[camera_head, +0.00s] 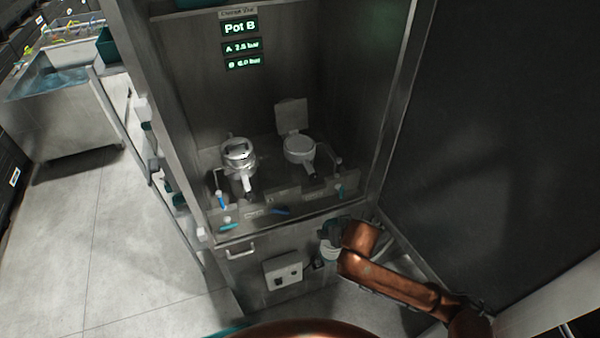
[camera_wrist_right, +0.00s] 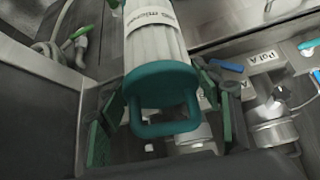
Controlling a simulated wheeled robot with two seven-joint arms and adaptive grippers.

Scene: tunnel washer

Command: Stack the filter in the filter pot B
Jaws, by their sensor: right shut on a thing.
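The filter is a white cylinder with printed text and a teal end cap and handle; in the right wrist view the filter (camera_wrist_right: 157,45) lies between the green finger pads of my right gripper (camera_wrist_right: 165,118). In the head view my right gripper (camera_head: 331,232) is low in front of the cabinet, below its ledge, with the pale filter (camera_head: 330,252) at it. The right-hand pot (camera_head: 299,150) in the cabinet has its lid (camera_head: 292,115) raised. I take it as filter pot B, though its own label is unreadable. The left-hand pot (camera_head: 238,153) looks closed. My left gripper is out of view.
The cabinet display (camera_head: 240,28) reads Pot B. A Pot A label (camera_wrist_right: 262,56) shows in the wrist view. Blue and teal valve handles (camera_head: 222,201) line the cabinet front. A control box (camera_head: 283,271) sits below.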

